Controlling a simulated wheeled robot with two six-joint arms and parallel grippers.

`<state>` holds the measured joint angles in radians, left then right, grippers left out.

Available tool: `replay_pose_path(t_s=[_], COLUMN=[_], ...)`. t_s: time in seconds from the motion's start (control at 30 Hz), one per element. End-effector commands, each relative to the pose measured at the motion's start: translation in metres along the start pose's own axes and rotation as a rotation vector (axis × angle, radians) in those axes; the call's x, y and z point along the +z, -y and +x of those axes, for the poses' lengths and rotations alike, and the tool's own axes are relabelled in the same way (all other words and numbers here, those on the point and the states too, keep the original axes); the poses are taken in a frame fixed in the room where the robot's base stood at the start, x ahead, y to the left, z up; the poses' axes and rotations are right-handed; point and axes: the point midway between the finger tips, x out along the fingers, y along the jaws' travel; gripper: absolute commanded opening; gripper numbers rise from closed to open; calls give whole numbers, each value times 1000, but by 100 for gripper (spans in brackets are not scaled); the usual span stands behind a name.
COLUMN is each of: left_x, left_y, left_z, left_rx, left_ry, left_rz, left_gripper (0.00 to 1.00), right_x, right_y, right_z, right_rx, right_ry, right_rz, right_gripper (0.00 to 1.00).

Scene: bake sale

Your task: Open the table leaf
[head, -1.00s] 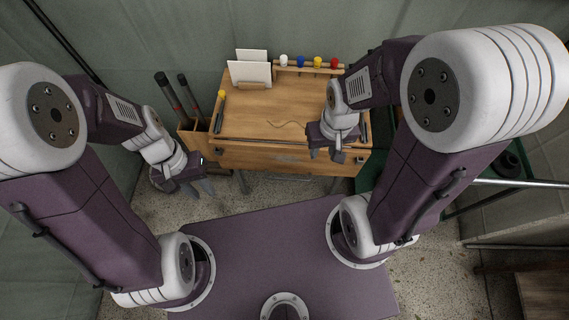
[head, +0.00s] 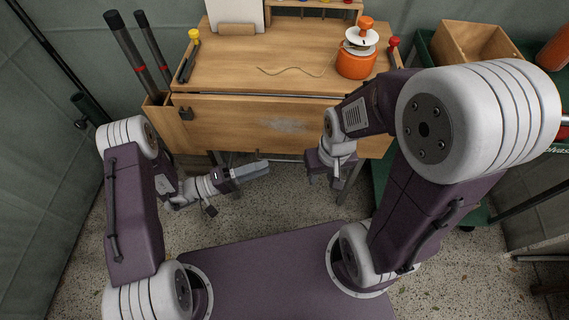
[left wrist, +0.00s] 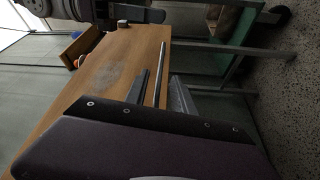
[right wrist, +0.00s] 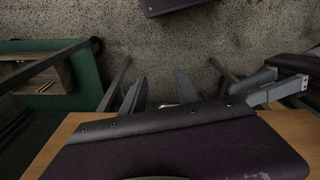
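The wooden table (head: 255,68) has its front leaf (head: 235,118) hanging down, with a scuffed pale patch near its middle. The leaf also fills much of the left wrist view (left wrist: 118,65). My left gripper (head: 262,168) is low in front of the leaf, near its lower edge, pointing right. In the left wrist view its fingers (left wrist: 163,95) are apart, with a thin grey bar or edge seen between them. My right gripper (head: 322,180) is below the leaf's right part. In the right wrist view its fingers (right wrist: 158,92) are apart and empty. Contact with the leaf cannot be told.
An orange pot (head: 356,62) stands at the table's right, and a cord (head: 295,70) lies on top. A side holder (head: 156,108) with dark tubes is at the left. A wooden crate (head: 470,42) sits on a green stand at the right. Table legs stand below the leaf.

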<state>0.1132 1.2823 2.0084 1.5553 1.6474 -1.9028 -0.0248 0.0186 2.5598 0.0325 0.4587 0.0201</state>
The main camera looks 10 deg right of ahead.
Motion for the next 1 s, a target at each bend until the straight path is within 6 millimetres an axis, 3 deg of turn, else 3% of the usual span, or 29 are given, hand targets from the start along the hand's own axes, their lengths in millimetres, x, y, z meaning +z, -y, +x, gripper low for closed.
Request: replay_pose_path(t_s=[0.2,0.4,0.67,0.7,0.8,1.0], left_x=[3,2,1,1,1,1], left_y=[4,2,0,0,1,1], left_z=[47,72,75,75,75,75], left_rx=[0,-1,-2,-2,-2,-2], left_ry=[9,5,3,3,3,3], left_rz=[1,0,-1,-1,-1,-2], left_gripper=[31,31,31,28,0,0], right_x=[2,3,3,3,3,3], right_y=[0,-1,0,0,0,0], right_z=[21,27,27,27,27,27], right_rx=[0,0,0,0,0,0], right_ry=[1,1,1,1,1,1], right_rz=[0,0,0,0,0,0], right_gripper=[36,36,36,36,36,36])
